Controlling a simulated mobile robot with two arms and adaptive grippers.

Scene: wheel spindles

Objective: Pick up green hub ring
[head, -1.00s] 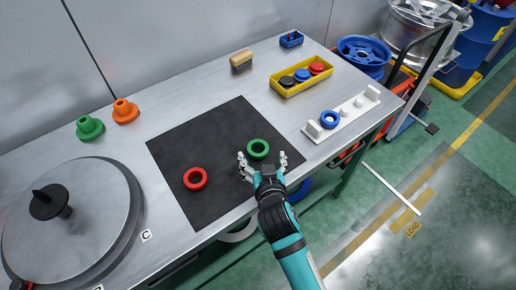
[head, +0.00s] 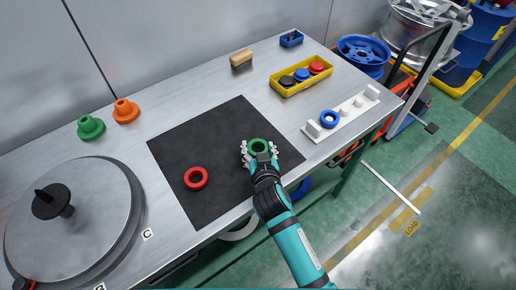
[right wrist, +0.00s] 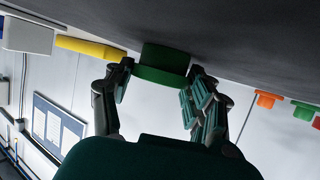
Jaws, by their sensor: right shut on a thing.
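The green hub ring (head: 258,144) lies on the black mat (head: 205,135), near its right side. My right gripper (head: 259,152) reaches in from the front and its fingers are shut on the ring from both sides. In the right wrist view the green ring (right wrist: 162,64) sits between the two fingertips (right wrist: 160,80), close against the dark mat surface. Whether the ring is lifted at all cannot be told. My left gripper is not in view.
A red ring (head: 196,178) lies left on the mat. A white peg rail (head: 345,116) with a blue ring (head: 329,119) stands to the right. A yellow tray (head: 300,78) is behind. A round turntable (head: 110,215) fills the left front. Green (head: 90,128) and orange (head: 126,111) stepped parts stand behind it.

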